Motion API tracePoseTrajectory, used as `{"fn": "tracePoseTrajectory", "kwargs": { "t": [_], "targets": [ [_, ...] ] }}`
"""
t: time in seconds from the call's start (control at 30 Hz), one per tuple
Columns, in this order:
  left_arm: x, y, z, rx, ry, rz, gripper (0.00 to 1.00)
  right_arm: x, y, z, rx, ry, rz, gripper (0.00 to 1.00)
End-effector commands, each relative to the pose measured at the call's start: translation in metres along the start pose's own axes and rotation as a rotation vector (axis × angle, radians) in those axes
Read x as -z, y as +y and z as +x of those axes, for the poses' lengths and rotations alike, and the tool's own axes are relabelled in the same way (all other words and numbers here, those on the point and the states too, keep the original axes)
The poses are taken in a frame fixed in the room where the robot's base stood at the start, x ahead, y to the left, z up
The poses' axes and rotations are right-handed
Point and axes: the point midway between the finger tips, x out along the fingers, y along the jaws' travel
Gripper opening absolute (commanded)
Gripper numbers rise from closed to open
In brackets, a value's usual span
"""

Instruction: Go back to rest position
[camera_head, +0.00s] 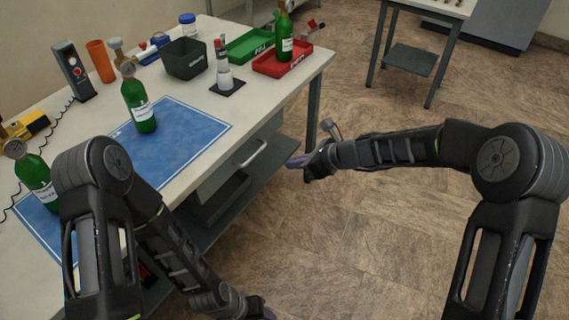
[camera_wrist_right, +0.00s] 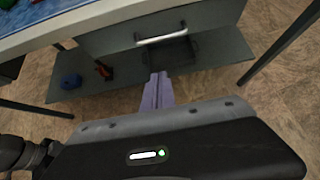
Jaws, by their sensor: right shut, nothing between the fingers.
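My right gripper (camera_head: 296,163) is held out over the open floor, just right of the table's front edge, with its arm coming in from the right. In the right wrist view its fingers (camera_wrist_right: 157,88) are together and hold nothing. They point toward the drawer handle (camera_wrist_right: 161,38) under the table, and look apart from it. My left arm comes in from the lower left, in front of the table, and runs down to the bottom edge. Only a small part of its end (camera_head: 262,310) shows there, and its fingers cannot be made out.
The table (camera_head: 200,190) carries blue mats (camera_head: 190,128), a green bottle (camera_head: 138,105), another bottle (camera_head: 38,180), a black bin (camera_head: 184,62), a green tray (camera_head: 248,45) and a red tray (camera_head: 283,62) with a bottle (camera_head: 284,35). Floor (camera_head: 340,240) between my arms is clear.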

Motion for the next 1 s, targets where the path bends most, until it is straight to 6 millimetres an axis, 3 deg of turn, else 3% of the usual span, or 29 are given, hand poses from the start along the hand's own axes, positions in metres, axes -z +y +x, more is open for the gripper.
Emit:
{"fn": "tracePoseTrajectory", "kwargs": {
  "t": [0.57, 0.73, 0.87, 1.0],
  "targets": [
    [0.000, 0.000, 0.000, 0.000, 0.000, 0.000, 0.50, 0.001, 0.000, -0.003, 0.000, 0.001, -0.002, 0.00],
    [0.000, 0.000, 0.000, 0.000, 0.000, 0.000, 0.50, 0.004, -0.006, -0.003, 0.024, 0.017, -0.102, 0.00],
    [0.000, 0.000, 0.000, 0.000, 0.000, 0.000, 0.50, 0.044, -0.005, 0.000, 0.051, 0.143, -0.419, 0.00],
    [0.000, 0.002, -0.004, 0.000, 0.000, -0.001, 0.50, 0.135, 0.029, 0.005, -0.047, 0.351, -0.930, 0.00]
  ]
}}
